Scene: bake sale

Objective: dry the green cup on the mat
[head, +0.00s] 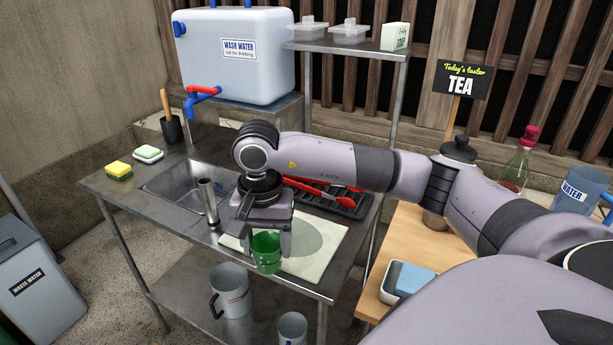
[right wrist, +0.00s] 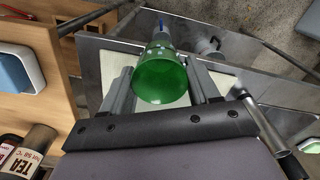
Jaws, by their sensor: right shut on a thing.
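My right gripper (head: 266,238) points down over the front part of the pale mat (head: 318,262) on the steel counter. It is shut on the green cup (head: 266,256), which sits between its two fingers. In the right wrist view the green cup (right wrist: 160,80) also shows between the fingers of the gripper (right wrist: 160,92), with pale mat beyond. The cup overlaps the mat's front left part in the head view; whether it touches the mat I cannot tell. My left gripper is not in view.
The sink (head: 172,185) and a metal cylinder (head: 208,203) are left of the mat. A dark rack (head: 350,205) with red utensils stands behind it. A mug (head: 231,292) stands on the lower shelf.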

